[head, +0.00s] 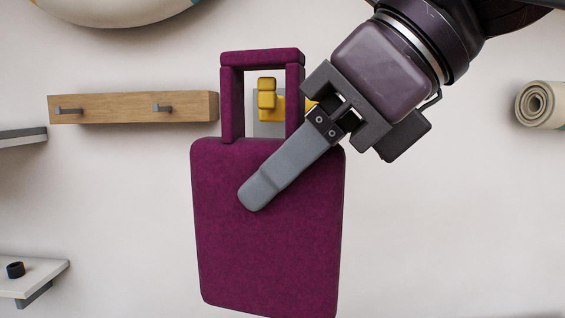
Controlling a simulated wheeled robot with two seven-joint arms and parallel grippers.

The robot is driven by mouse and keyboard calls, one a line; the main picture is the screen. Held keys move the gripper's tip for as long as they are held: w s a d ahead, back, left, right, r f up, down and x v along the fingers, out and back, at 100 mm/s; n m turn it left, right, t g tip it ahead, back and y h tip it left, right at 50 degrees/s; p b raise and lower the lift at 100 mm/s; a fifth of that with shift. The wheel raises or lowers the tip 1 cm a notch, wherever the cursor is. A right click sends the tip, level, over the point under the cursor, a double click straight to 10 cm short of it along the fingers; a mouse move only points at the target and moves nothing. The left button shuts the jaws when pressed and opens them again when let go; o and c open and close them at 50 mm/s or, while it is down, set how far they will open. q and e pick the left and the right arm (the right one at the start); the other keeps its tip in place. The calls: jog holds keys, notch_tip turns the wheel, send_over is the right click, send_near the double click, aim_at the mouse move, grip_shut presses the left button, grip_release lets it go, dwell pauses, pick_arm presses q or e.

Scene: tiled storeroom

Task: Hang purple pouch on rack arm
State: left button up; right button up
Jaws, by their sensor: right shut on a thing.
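The purple pouch (265,245) hangs upright in the middle of the head view, its square handle loop on top. My right gripper (258,192) comes in from the upper right and is shut on the pouch. One grey finger lies across the pouch's upper front; the other finger is hidden. A yellow rack arm (267,93) with an upturned end shows through the handle opening, in front of a grey plate (268,129). The handle's right post hides part of the arm. I cannot tell how far the arm is from the loop in depth. My left gripper is not in view.
A wooden rail (135,107) with grey pegs is on the wall to the left. Shelves (25,137) stick in at the left edge, the lower one (38,276) holding a small dark ring (15,270). A rolled mat (541,104) is at the right.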

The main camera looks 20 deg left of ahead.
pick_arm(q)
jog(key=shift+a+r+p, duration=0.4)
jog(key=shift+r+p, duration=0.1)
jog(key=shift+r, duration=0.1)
pick_arm(e)
jog(key=shift+w+a+f, duration=0.15)
jog(key=shift+w+f, duration=0.05)
jog(key=shift+w, duration=0.45)
jog(key=shift+w+a+f, duration=0.15)
jog(key=shift+w+f, duration=0.05)
jog(key=shift+w, duration=0.4)
jog(key=shift+w+a+f, duration=0.15)
jog(key=shift+w+f, duration=0.05)
jog(key=shift+w, duration=0.45)
jog(key=o, duration=1.1)
